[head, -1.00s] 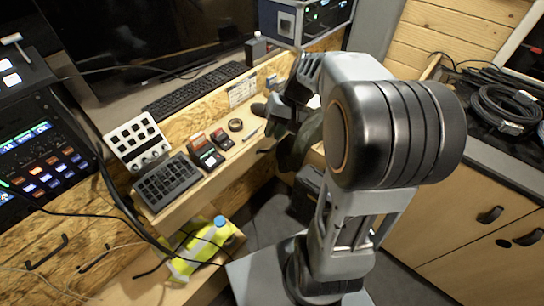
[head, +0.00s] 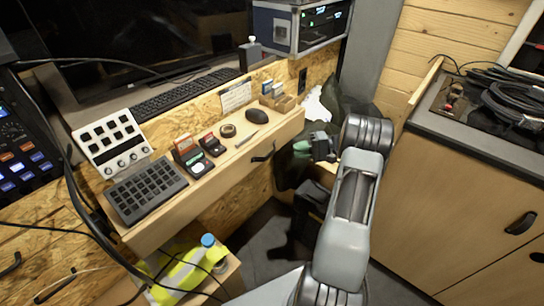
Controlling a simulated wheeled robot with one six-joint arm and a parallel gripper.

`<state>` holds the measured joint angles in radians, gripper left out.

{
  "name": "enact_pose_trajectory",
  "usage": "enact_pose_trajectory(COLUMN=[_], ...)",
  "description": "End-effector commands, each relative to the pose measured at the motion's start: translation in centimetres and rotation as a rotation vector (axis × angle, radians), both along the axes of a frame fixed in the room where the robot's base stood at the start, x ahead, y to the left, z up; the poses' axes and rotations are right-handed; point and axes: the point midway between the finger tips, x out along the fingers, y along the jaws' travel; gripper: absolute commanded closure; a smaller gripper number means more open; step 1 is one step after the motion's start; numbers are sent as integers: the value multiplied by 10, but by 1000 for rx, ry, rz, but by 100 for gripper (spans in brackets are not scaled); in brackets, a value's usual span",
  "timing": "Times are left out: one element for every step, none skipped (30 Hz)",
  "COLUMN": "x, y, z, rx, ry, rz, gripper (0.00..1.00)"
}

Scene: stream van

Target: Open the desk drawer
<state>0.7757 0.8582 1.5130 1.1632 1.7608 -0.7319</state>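The desk (head: 240,148) is a pale wooden ledge that runs diagonally across the middle of the head view. A black handle (head: 263,153) sits on its front face, towards the right end. No open gap shows around this front. My gripper (head: 306,148) is to the right of the handle, off the desk's right end and apart from the handle. It looks small and dark against a dark green bundle, so its finger opening cannot be made out. Nothing is visibly held in it.
A mouse (head: 257,116), tape roll (head: 228,130) and keypad (head: 146,191) lie on the desk. A yellow vest (head: 185,272) and bottle (head: 212,250) are below left. A cabinet (head: 440,200) stands at right. Dark floor (head: 252,238) shows below the desk.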

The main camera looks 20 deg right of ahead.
Motion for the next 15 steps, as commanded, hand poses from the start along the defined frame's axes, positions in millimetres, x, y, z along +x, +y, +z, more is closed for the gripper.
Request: enact_pose_trajectory(x=[4, 5, 8, 10, 12, 15, 16, 18, 20, 22, 23, 25, 26, 28, 29], y=[11, 16, 24, 29, 35, 42, 47, 52, 58, 62, 66, 71, 75, 78, 82], z=[-1, -2, -3, -4, -5, -6, -7, -7, -8, -9, -10, -11, -11, -11, -12], rx=[0, 1, 0, 1, 0, 0, -1, -1, 0, -1, -1, -1, -1, -1, 0], ry=[2, 2, 3, 3, 3, 2, 3, 2, 2, 3, 3, 3, 3, 3, 4], rz=[3, 3, 4, 3, 4, 3, 3, 4, 3, 2, 3, 3, 3, 2, 2], gripper=[81, 81, 81, 81, 81, 81, 81, 81, 81, 81, 81, 81, 81, 81, 81])
